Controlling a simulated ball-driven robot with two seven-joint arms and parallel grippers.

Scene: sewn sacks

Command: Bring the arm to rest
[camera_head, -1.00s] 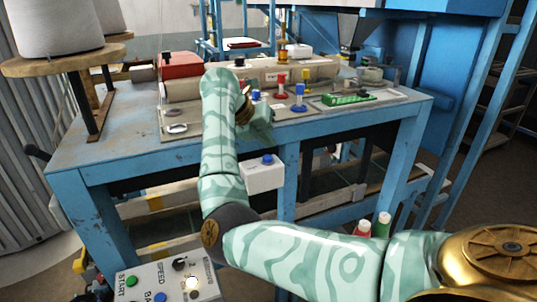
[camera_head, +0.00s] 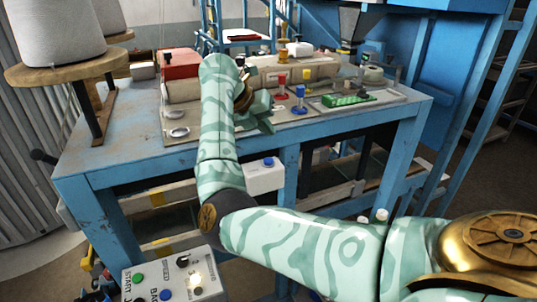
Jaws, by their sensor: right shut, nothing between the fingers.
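My right arm comes in from the lower right, bends at a dark elbow joint and reaches up over the front edge of the blue work table (camera_head: 110,158). My right gripper (camera_head: 262,114) is at the end of the arm, above the front of the table, partly hidden behind the wrist. It is shut and holds nothing. My left arm and left gripper do not show.
A control panel (camera_head: 172,279) with buttons is at the lower left. Thread cones (camera_head: 55,35) stand on wooden discs at the left. On the table are a red box (camera_head: 181,64), red and blue knobs (camera_head: 281,83) and a green block (camera_head: 347,100). A white button box (camera_head: 266,176) hangs below the front edge.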

